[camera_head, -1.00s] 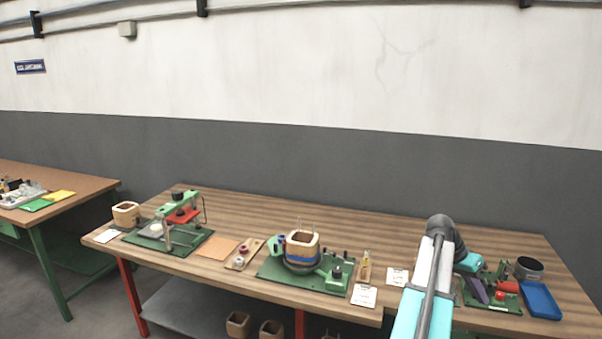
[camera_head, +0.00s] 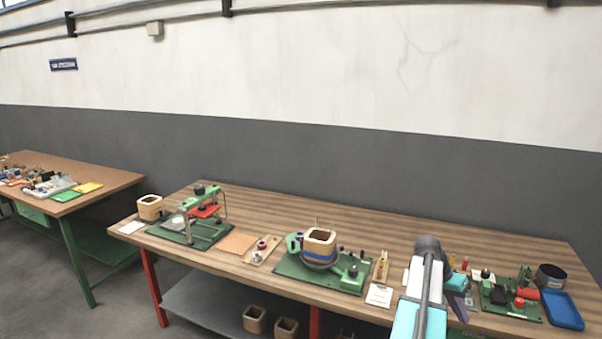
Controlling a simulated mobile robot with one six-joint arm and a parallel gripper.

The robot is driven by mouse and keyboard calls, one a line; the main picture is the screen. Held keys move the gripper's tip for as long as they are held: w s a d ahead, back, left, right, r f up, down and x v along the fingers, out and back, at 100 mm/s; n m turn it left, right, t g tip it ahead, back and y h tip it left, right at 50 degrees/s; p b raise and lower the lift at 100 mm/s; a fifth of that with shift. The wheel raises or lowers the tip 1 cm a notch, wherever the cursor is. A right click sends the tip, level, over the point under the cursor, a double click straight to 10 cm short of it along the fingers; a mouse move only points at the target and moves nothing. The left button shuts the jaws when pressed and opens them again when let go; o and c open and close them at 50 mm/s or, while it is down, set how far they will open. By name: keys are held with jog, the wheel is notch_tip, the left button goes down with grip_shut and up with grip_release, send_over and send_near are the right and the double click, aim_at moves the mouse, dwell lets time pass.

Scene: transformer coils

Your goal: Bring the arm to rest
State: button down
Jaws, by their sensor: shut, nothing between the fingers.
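My arm (camera_head: 428,285) rises from the bottom edge, right of centre, in the head view. Its dark joint is at the top and a teal wrist part (camera_head: 456,282) is on its right side. My gripper (camera_head: 458,305), dark purple, points down over the wooden bench, just left of a green fixture board. It is small and partly hidden by the arm, and it is shut and empty. I cannot tell its exact height above the bench.
The bench's back strip is clear.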

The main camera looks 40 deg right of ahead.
jog(key=w+a+f+n+t, duration=0.1)
jog(key=w+a+f+n, duration=0.4)
jog(key=w+a+f, duration=0.9)
jog(key=w+a+f+n+y, duration=0.1)
jog(key=w+a+f+n, duration=0.1)
jog(key=a+f, duration=0.55)
jog(key=w+a+f+n+y, duration=0.1)
jog(key=w+a+f+n, duration=0.3)
jog(key=a, duration=0.7)
jog(key=s+a+f+n+y, duration=0.1)
jog(key=s+a+f+n, duration=0.1)
jog(key=a+f, duration=0.5)
jog(key=s+a+f+n, duration=0.1)
jog(key=s+a+f, duration=0.15)
jog(key=a, duration=0.85)
jog(key=s+a+f+n, duration=0.2)
jog(key=s+a+f, duration=0.1)
jog(key=s+a, duration=0.2)
jog(key=s+a+f+n+g+b, duration=0.1)
jog(key=s+a+f+n, duration=0.1)
jog(key=s+a, duration=0.4)
jog(key=a, duration=0.3)
jog(key=shift+a+f+n+y, duration=0.25)
jog(key=shift+f+n+y, duration=0.05)
jog(key=shift+f, duration=0.1)
